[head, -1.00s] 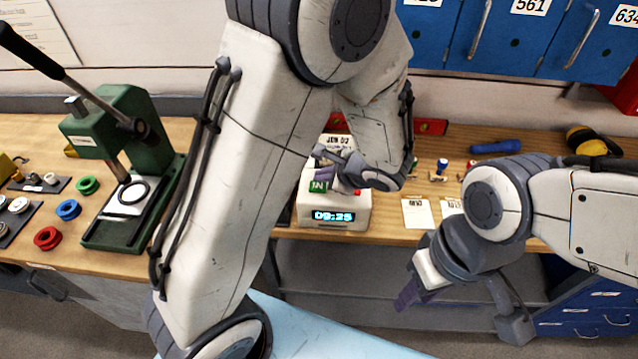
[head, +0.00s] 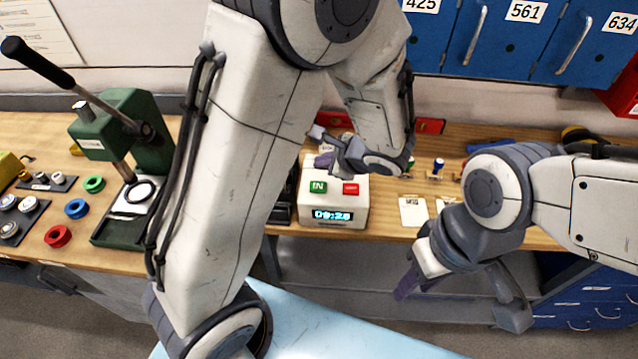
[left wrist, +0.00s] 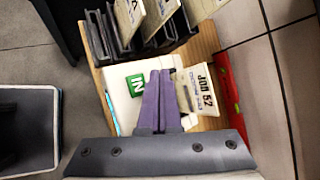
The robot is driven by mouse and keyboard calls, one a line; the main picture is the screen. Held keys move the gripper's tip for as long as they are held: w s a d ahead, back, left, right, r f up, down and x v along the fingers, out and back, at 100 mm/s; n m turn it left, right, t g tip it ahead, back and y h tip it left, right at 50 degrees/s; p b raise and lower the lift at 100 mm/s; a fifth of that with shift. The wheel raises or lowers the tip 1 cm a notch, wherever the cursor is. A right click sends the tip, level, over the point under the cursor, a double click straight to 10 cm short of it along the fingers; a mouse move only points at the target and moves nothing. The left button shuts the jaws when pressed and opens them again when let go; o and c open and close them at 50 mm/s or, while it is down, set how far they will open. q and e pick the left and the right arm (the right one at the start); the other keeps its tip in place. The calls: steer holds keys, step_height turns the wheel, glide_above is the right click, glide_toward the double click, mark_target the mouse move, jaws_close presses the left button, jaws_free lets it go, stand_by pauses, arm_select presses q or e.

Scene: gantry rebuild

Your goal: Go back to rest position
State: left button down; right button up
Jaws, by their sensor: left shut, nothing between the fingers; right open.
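My left gripper (head: 323,160) is shut and empty. In the head view it is above the back of the white time clock box (head: 334,207), which has a green IN button (head: 318,187), a red button (head: 351,188) and a lit display. In the left wrist view the purple fingers (left wrist: 158,100) are together over the clock, beside its green IN button (left wrist: 136,86). My right gripper (head: 405,286) hangs in front of the bench at the right, pointing down and left. Its jaw gap is hard to see. My left arm covers the middle of the bench.
A green lever press (head: 120,150) stands at the left, near red, blue and green rings (head: 76,208). Cards (head: 413,211) and stamps (head: 437,168) lie right of the clock. Blue lockers (head: 500,40) hang behind. A card rack (left wrist: 112,35) adjoins the clock.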

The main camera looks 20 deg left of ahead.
arm_select(q)
steer(key=shift+s, duration=0.1)
stand_by(0.4)
steer(key=s+d+n+g+h+b, duration=0.1)
steer(key=s+d+n+h, duration=0.1)
steer(key=s, duration=0.5)
steer(key=s+d+r+n+g+h+b, duration=0.1)
steer(key=s+d+n+g+h, duration=0.1)
steer(key=s+d, duration=0.4)
steer(key=s+d+r+n+g+h+b, duration=0.1)
steer(key=s+d+n+h, duration=0.3)
steer(key=s, duration=0.6)
steer(key=shift+d+r+g+h+b, duration=0.15)
steer(key=shift+d+g+h+b, duration=0.2)
steer(key=shift+d, duration=0.25)
